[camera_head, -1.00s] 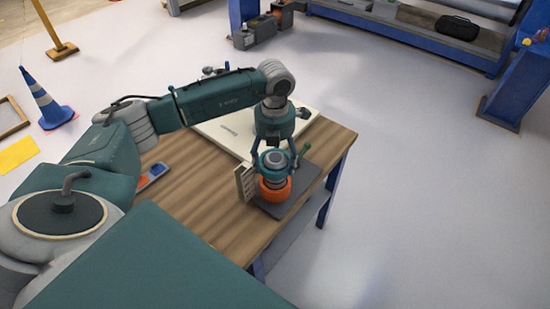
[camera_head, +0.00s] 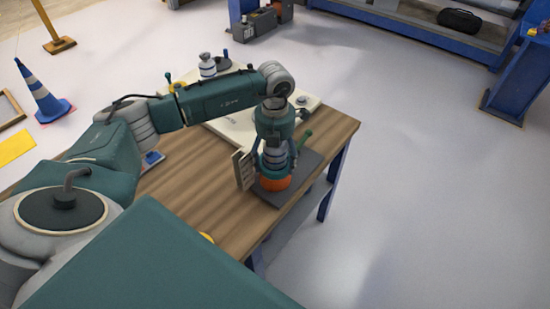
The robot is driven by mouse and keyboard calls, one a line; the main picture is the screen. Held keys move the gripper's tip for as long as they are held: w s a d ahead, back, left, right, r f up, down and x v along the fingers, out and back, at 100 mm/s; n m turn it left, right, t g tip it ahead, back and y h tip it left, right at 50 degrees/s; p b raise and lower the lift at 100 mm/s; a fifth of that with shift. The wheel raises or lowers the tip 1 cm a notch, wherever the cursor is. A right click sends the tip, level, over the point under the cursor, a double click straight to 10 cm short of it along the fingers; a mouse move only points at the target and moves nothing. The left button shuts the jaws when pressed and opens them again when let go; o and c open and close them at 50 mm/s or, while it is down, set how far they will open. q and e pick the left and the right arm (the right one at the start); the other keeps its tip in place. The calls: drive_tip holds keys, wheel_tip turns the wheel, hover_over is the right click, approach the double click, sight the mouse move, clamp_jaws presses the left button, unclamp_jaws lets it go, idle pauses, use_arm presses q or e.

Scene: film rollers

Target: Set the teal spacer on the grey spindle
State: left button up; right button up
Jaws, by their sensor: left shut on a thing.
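My left gripper (camera_head: 274,163) points straight down near the table's right end. Its fingers are closed around the teal spacer, which is mostly hidden between them; only a little teal and grey shows there. Directly below is an orange ring (camera_head: 273,184) on a dark grey plate (camera_head: 268,199). The grey spindle is hidden by the gripper and the rings, so I cannot tell whether the spacer is around it or seated. My right gripper is out of view.
A beige slotted block (camera_head: 243,170) stands close left of the gripper. A pale panel (camera_head: 230,128) lies behind, with a grey cylinder (camera_head: 207,66) at the back.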

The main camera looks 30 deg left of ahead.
use_arm(q)
drive_tip(key=o, duration=1.3)
wheel_tip(320, 180, up, 12)
drive_tip(key=shift+f, duration=0.1)
idle(0.3)
